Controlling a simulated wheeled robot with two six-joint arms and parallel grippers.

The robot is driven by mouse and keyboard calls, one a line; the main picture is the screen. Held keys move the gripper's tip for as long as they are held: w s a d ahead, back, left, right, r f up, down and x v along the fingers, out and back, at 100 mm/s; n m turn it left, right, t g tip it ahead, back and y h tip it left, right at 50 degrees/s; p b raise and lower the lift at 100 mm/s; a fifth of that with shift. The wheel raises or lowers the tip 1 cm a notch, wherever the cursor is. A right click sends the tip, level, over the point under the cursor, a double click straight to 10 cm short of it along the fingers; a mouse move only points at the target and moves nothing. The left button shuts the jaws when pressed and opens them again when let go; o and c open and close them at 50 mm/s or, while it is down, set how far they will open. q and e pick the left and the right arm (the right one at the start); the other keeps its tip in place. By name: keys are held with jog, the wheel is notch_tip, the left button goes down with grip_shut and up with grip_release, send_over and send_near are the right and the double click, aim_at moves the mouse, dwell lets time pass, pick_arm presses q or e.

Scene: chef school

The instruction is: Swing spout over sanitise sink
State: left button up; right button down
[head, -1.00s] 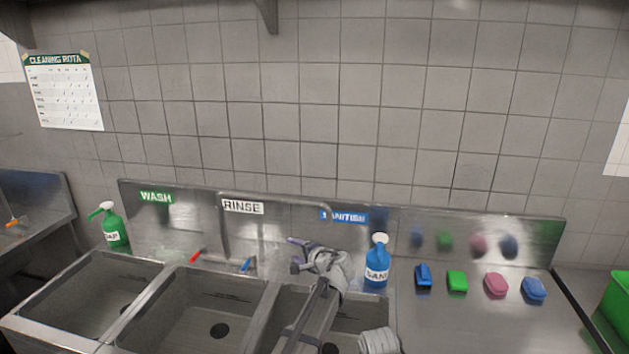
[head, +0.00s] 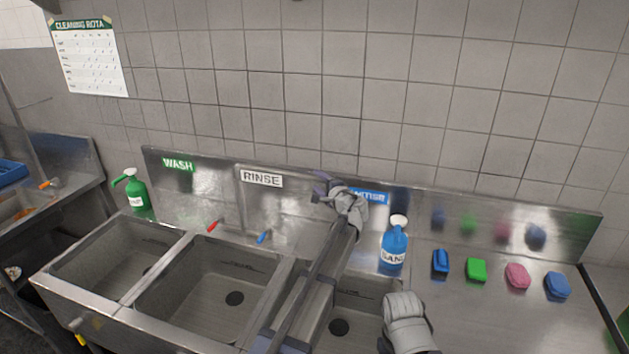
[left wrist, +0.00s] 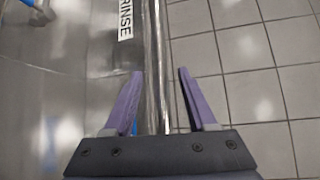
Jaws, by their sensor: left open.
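In the head view my left gripper (head: 321,187) is up near the backsplash, by the blue sanitise label (head: 370,197), which my wrist partly covers. The sanitise sink (head: 366,332) is the rightmost basin, partly hidden by my arm. The rinse sink (head: 205,295) is to its left. My right gripper is not in view.
A blue sanitiser bottle (head: 394,246) stands close right of my left wrist. Red (head: 214,225) and blue (head: 263,237) tap handles stand behind the rinse sink. A green soap bottle (head: 136,192) is at the left. Several sponges and brushes lie on the right drainboard (head: 480,315).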

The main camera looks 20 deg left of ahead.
aim_at(316, 180)
pick_arm(q)
jog(key=x, duration=0.3)
jog(key=shift+w+a+f, duration=0.1)
jog(key=shift+w+a, duration=0.1)
jog(key=shift+w, duration=0.05)
grip_shut()
jog(key=shift+s, duration=0.1)
dwell(1.1)
